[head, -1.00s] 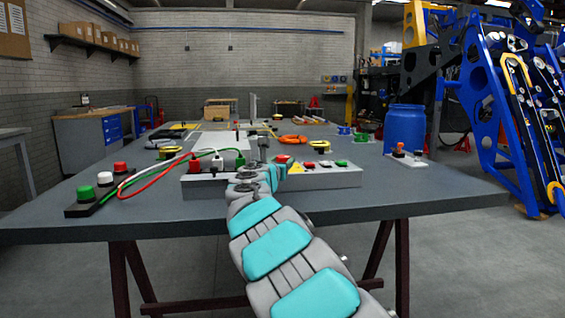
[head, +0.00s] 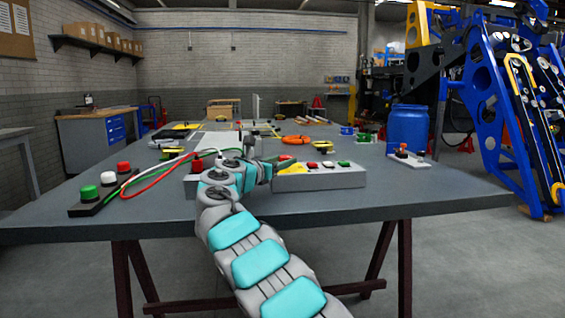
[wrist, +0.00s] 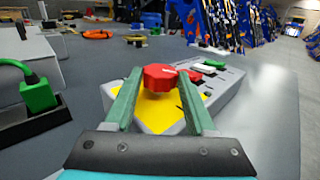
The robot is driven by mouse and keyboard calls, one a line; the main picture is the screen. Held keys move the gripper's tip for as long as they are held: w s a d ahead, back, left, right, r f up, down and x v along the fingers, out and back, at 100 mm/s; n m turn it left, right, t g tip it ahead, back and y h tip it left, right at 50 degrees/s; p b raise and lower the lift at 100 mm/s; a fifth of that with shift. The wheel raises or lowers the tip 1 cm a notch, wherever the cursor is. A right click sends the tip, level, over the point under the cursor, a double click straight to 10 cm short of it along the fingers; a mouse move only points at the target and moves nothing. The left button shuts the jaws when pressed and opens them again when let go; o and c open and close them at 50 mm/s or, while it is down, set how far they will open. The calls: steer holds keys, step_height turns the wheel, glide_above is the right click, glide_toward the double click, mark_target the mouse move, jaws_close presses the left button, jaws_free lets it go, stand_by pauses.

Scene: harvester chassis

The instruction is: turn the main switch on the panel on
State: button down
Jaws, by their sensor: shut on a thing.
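The panel (head: 330,181) is a low grey box on the table. Its main switch (wrist: 158,78) is a red rotary knob with a white mark, set on a yellow plate (wrist: 155,115). My gripper (wrist: 160,80) has one green finger on each side of the red knob and is shut on it. In the head view my gripper (head: 272,167) reaches in from the left at the panel's left end and partly hides the knob.
Small red, white and green buttons (head: 328,164) sit on the panel to the right of the knob. A blue barrel (head: 407,129) stands at back right.

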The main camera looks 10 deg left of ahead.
steer(key=shift+r, duration=0.2)
stand_by(0.5)
steer(key=c, duration=0.5)
jaws_free()
steer(key=shift+o, duration=1.3)
steer(key=shift+f+h, duration=0.1)
steer(key=shift+h, duration=0.2)
steer(key=shift+b+v, duration=0.35)
steer(key=shift+v, duration=3.55)
